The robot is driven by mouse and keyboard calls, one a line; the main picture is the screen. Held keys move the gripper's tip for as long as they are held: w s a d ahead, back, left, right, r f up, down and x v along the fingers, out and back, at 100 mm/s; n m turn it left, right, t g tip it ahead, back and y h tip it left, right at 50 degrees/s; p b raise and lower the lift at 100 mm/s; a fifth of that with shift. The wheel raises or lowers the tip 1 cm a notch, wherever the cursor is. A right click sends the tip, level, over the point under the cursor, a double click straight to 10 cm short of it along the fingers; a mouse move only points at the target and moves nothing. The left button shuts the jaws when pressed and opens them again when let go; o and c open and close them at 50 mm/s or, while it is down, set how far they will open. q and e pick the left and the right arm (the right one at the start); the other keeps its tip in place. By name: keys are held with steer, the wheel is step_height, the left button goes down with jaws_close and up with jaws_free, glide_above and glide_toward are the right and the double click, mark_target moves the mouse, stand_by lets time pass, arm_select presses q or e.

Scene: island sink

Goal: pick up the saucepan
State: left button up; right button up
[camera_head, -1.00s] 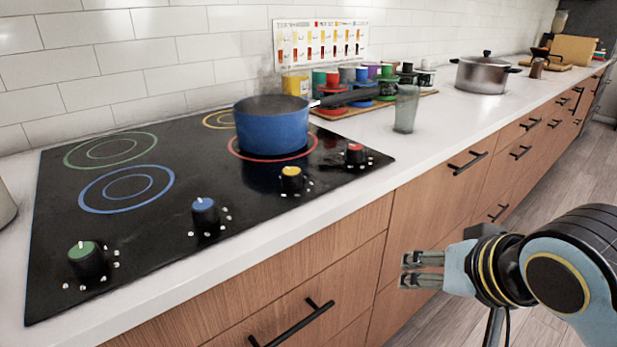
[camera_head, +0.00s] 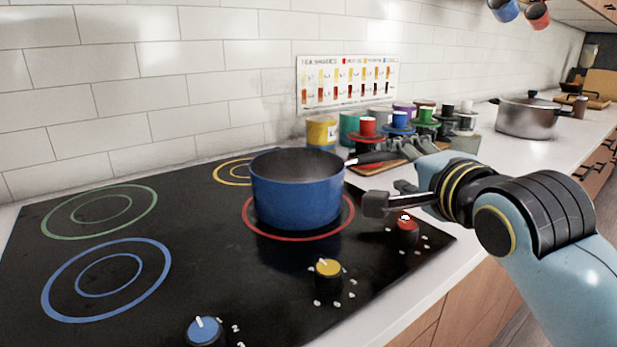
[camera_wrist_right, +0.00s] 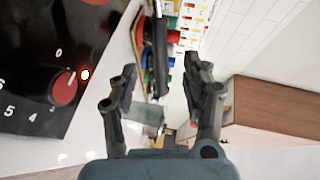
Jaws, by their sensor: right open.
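The blue saucepan (camera_head: 297,190) stands upright on the red-ringed burner of the black cooktop. Its dark handle (camera_head: 370,158) points right, toward my right gripper (camera_head: 392,178). The gripper is open and empty, at the handle side of the pan. In the right wrist view, the handle (camera_wrist_right: 160,55) lies ahead in the gap between the two spread fingers (camera_wrist_right: 163,75), and no finger visibly grips it. The pan's body is outside that view. In the head view, the gripper hides the handle's far end. My left gripper is not in view.
The red knob (camera_head: 407,230) sits just below the gripper, and a yellow knob (camera_head: 328,272) is nearer. Several coloured cups and saucers (camera_head: 398,124) stand behind the handle. A steel pot (camera_head: 527,118) is farther right.

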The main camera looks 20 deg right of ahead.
mark_target(380, 159)
steer(key=x, duration=0.4)
steer(key=shift+w, duration=0.3)
steer(key=x, duration=0.5)
steer(key=shift+c, duration=1.7)
jaws_close()
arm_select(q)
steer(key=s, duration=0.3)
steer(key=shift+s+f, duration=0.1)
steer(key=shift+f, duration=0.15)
arm_select(e)
steer(key=shift+f, duration=0.1)
